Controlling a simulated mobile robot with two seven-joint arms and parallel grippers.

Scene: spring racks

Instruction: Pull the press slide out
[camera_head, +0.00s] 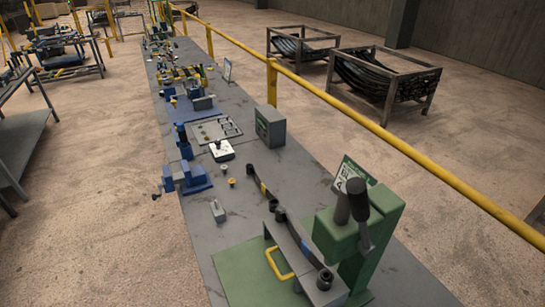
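A green press (352,228) stands at the near right end of the long grey bench, with a dark ram and lever at its top. Its grey slide (292,249) runs along the green base plate (240,268) and carries dark cylindrical parts. A yellow handle (278,262) sits on the slide's left side. Part of the slide near the press is hidden by dark parts and the press body. Neither of my grippers shows in this view.
The long grey bench (240,236) holds a blue vise (190,178), a grey box (270,127) and small loose parts. A yellow rail (400,145) runs along its right side. Metal racks (385,80) stand behind it.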

